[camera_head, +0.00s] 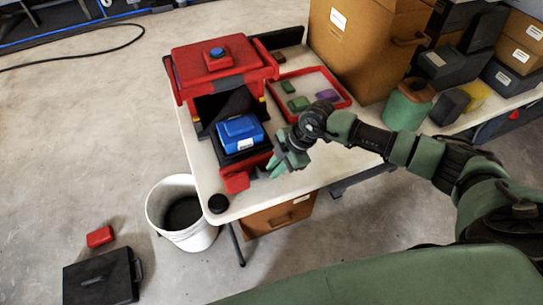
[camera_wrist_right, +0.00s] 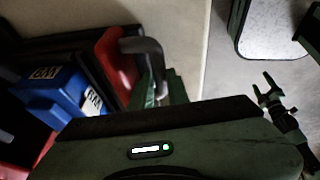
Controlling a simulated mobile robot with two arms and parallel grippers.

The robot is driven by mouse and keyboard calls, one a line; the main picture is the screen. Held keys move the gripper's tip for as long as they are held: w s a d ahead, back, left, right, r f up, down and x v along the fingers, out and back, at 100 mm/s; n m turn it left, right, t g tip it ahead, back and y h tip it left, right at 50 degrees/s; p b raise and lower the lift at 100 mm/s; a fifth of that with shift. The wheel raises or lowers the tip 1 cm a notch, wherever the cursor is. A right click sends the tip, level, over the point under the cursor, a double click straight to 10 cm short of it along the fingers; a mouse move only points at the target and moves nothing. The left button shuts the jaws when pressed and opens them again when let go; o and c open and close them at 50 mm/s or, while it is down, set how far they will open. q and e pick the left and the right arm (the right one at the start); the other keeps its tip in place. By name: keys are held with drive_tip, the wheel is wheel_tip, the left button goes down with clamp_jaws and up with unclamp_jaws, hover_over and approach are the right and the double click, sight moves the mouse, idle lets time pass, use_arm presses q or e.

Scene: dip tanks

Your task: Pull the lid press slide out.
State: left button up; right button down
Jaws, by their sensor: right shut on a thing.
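The red lid press (camera_head: 216,62) with a blue button on top stands on the table's left end. Its dark slide (camera_head: 257,159) is out at the front, carrying a blue box (camera_head: 240,133). The box also shows in the wrist view (camera_wrist_right: 62,95). The slide has a red front (camera_wrist_right: 113,62) with a grey handle (camera_wrist_right: 140,46). My right gripper (camera_head: 275,168) is shut on this handle, its green fingers partly hiding it. At the right of the wrist view, my left gripper (camera_wrist_right: 265,88) appears small, fingers apart and empty.
A red-rimmed tray (camera_head: 343,97) with green and purple pieces lies right of the press. A white bucket (camera_head: 156,212) stands on the floor below. Cardboard boxes and a green container (camera_head: 402,108) stand further right.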

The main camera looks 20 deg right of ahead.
drive_tip(key=shift+s+r, duration=0.1)
drive_tip(key=shift+s, duration=0.15)
drive_tip(key=c, duration=1.4)
unclamp_jaws()
drive_tip(key=shift+d, duration=0.1)
drive_tip(key=shift+o, duration=0.2)
drive_tip(key=b+v, duration=0.1)
drive_tip(key=v, duration=0.6)
drive_tip(key=shift+r, duration=0.35)
drive_tip(key=shift+d, duration=0.15)
